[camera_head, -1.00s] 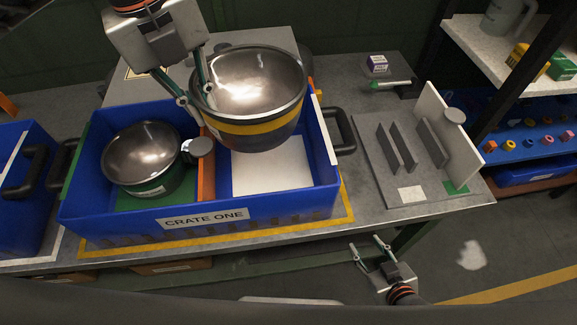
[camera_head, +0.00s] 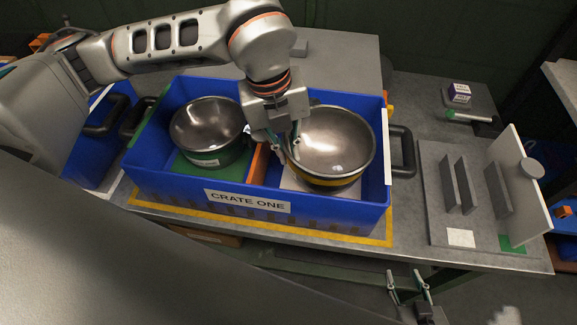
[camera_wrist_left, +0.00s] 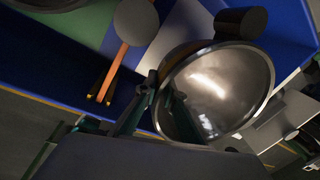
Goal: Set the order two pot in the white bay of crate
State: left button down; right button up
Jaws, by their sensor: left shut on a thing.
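The steel pot with the yellow band (camera_head: 330,150) is inside the right bay of the blue crate labelled CRATE ONE (camera_head: 330,216), over its white floor (camera_head: 292,184). Whether its base rests on that floor is hidden. My left gripper (camera_head: 284,150) is shut on the pot's left rim; the rim between the fingers also shows in the left wrist view (camera_wrist_left: 160,104). A second steel pot with a green band (camera_head: 208,130) sits in the left, green-floored bay. My right gripper (camera_head: 409,284) is empty, with its fingers apart, below the table's front edge.
A black handle (camera_head: 403,150) sticks out at the crate's right. A grey rack with upright plates (camera_head: 462,186) stands further right. A small box (camera_head: 459,93) and a green-ended tool (camera_head: 468,117) lie behind it.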

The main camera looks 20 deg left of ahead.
pick_arm(q)
jog(key=shift+f, duration=3.1)
jog(key=shift+f, duration=0.2)
jog(key=c, duration=2.2)
grip_release()
jog(key=shift+o, duration=0.2)
notch_tip(320, 180, up, 12)
jog(key=s+a, duration=0.1)
jog(key=shift+a, duration=0.25)
